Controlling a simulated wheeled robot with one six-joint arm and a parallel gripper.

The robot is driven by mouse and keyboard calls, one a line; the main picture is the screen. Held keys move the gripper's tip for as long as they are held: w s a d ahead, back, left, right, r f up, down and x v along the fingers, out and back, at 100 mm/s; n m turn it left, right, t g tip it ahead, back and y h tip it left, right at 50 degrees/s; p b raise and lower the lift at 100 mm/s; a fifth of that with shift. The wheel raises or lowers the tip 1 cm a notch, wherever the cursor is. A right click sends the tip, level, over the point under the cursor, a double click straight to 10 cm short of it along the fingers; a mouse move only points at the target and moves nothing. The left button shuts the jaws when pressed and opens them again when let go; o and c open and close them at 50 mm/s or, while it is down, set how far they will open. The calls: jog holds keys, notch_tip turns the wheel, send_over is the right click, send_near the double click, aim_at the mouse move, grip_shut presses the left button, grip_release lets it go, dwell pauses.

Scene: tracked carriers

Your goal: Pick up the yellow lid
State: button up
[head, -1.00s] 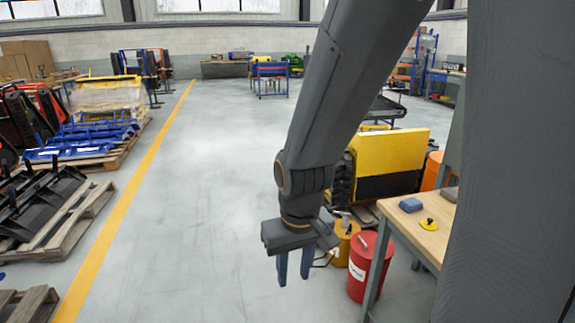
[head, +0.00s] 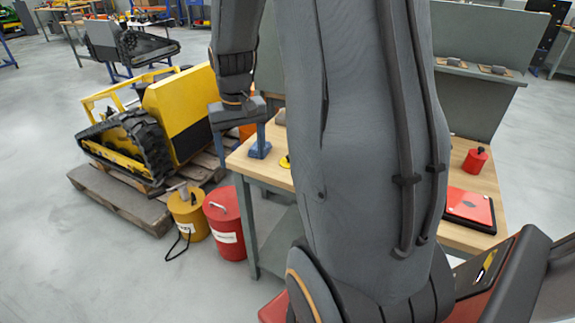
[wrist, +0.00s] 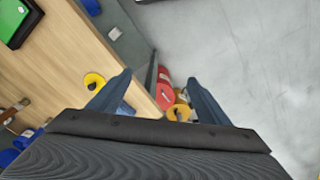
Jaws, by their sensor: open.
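The yellow lid (wrist: 93,79) is a small round yellow piece lying on the wooden bench top. In the wrist view it sits just left of my left finger, which partly covers it. In the head view only a sliver of the lid (head: 285,162) shows beside my arm, which hides the rest. My gripper (head: 240,147) is open and empty, near the bench's left edge. In the wrist view my gripper (wrist: 158,78) has its fingers well apart, with the bench edge and floor cans between them.
The wooden bench (head: 262,170) has a blue block (head: 259,151) near that corner. A red can (head: 224,222) and a yellow can (head: 188,215) stand on the floor left of the bench.

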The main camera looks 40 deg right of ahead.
aim_at(289, 156)
jog(key=w+d+f+m, duration=0.1)
jog(key=d, duration=0.5)
jog(key=w+d+f+m+b, duration=0.1)
jog(key=d, duration=0.6)
jog(key=w+d+f+m+b, duration=0.1)
jog(key=w+d+f+m, duration=0.1)
jog(key=d, duration=0.4)
jog(key=shift+w+d+f+g, duration=0.1)
jog(key=shift+d+g, duration=0.2)
jog(key=shift+g, duration=0.1)
jog(key=shift+d+f, duration=0.15)
jog(key=shift+f, duration=0.2)
jog(key=f, duration=0.2)
jog(key=f+p, duration=0.1)
jog(key=f, duration=0.2)
jog(key=shift+s+a+f+p, duration=0.25)
jog(key=shift+s+f+p, duration=0.1)
jog(key=shift+s+f, duration=0.05)
jog(key=shift+f, duration=0.55)
jog(key=c, duration=1.1)
jog(key=shift+w+r, duration=0.1)
jog(key=shift+r, duration=0.05)
